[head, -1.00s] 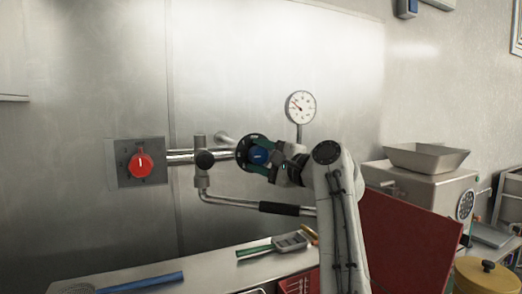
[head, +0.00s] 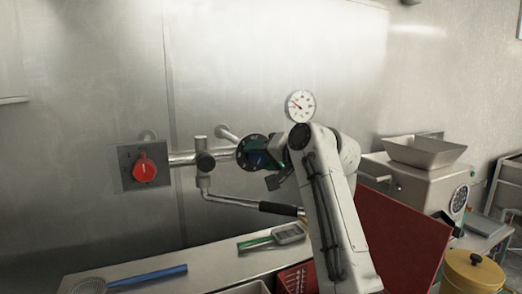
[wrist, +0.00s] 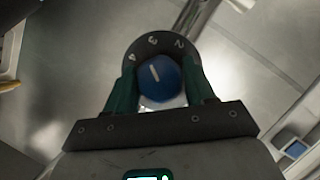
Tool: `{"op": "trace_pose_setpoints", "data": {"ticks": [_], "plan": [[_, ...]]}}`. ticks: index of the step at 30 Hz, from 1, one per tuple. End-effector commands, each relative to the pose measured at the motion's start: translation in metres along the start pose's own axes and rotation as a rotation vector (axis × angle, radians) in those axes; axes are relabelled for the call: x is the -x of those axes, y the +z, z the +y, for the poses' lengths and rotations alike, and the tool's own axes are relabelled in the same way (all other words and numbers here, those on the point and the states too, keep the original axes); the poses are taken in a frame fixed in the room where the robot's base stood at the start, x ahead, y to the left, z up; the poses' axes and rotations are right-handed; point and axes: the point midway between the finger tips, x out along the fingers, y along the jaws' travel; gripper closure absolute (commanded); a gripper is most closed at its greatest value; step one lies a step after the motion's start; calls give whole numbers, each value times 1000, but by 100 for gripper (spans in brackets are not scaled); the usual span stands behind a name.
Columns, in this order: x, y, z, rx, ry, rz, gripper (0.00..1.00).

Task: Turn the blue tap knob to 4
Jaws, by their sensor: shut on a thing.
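The blue tap knob (wrist: 165,88) sits on a dark round dial (wrist: 166,42) with white numbers 2, 3 and 4 showing. Its white pointer line lies between 3 and 4, a little nearer 3. My gripper (wrist: 160,84) is shut on the knob, with a green finger on each side. In the head view my gripper (head: 266,157) is at the dial (head: 246,144) on the pipe, and it hides most of the knob. The rest of the dial's numbers are hidden by my gripper in the wrist view.
A red knob (head: 144,170) on a square plate is at the left of the pipe (head: 183,159). A gauge (head: 300,106) stands just above my arm. A black-handled lever (head: 278,209) runs below. A grinder (head: 425,180) and red panel (head: 398,235) are at right.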

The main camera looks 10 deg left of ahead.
Motion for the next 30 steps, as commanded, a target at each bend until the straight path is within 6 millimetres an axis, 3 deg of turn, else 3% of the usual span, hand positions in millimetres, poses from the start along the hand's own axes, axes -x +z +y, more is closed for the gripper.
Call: {"op": "trace_pose_setpoints", "data": {"ticks": [15, 30], "plan": [[-1, 3, 2, 300, 129, -8, 76], [-2, 4, 3, 351, 150, -9, 76]]}}
